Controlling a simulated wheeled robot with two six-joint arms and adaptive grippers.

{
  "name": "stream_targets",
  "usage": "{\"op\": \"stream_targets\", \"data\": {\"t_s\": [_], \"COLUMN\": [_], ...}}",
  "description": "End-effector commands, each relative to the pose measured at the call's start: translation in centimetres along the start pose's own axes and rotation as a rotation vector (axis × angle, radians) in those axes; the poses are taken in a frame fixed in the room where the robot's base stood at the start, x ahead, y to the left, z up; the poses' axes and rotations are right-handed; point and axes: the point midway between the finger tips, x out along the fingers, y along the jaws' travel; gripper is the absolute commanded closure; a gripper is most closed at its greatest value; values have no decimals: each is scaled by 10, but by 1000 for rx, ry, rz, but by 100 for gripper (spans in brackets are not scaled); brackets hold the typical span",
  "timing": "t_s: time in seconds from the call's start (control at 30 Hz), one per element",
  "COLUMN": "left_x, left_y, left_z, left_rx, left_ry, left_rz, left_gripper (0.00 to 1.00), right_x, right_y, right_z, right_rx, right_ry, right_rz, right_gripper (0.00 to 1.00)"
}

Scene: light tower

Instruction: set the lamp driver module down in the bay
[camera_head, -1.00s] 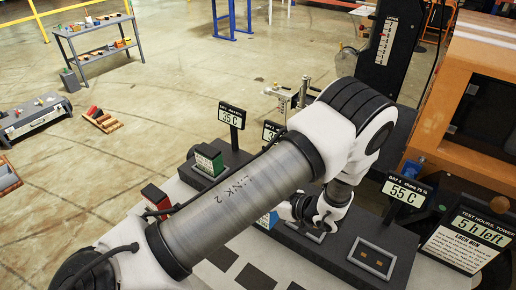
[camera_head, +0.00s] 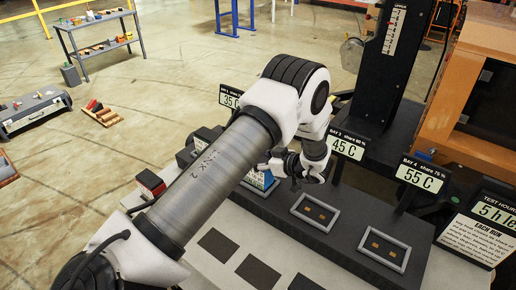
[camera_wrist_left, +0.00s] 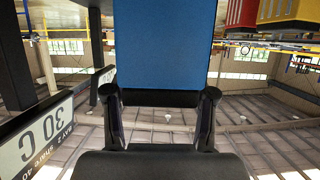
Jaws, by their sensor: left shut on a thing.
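My left gripper (camera_head: 277,165) is shut on a blue module, taken to be the lamp driver module (camera_head: 262,181). In the left wrist view the module's broad blue face (camera_wrist_left: 164,40) stands between the two fingers (camera_wrist_left: 160,100). The bay 2 sign (camera_wrist_left: 38,135), reading 30 C, shows upside down at the left of that view. In the head view the module is at the left end of the visible bay row, near bay 2; my arm hides the bay 2 sign. I cannot tell whether its base touches the bay. My right gripper is not in view.
Bay 3 (camera_head: 315,229) and bay 4 (camera_head: 384,266) are empty light frames with small gold contacts. Their signs (camera_head: 346,148) (camera_head: 422,176) stand behind. Dark flat pads (camera_head: 258,272) lie on the bench front.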

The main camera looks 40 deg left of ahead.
Motion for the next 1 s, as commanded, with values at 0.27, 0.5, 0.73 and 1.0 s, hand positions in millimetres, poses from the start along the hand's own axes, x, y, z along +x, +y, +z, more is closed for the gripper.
{"op": "stream_targets", "data": {"t_s": [0.27,0.5,0.73,1.0], "left_x": [1,1,-14,-82], "left_y": [0,0,0,1], "left_z": [2,2,2,2], "left_rx": [0,0,0,-1], "left_ry": [0,0,1,3], "left_rz": [0,0,3,6], "left_gripper": [19,19,19,19], "right_x": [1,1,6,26], "right_y": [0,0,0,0], "right_z": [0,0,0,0], "right_rx": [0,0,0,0], "right_ry": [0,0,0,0], "right_rz": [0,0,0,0], "right_gripper": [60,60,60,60]}}
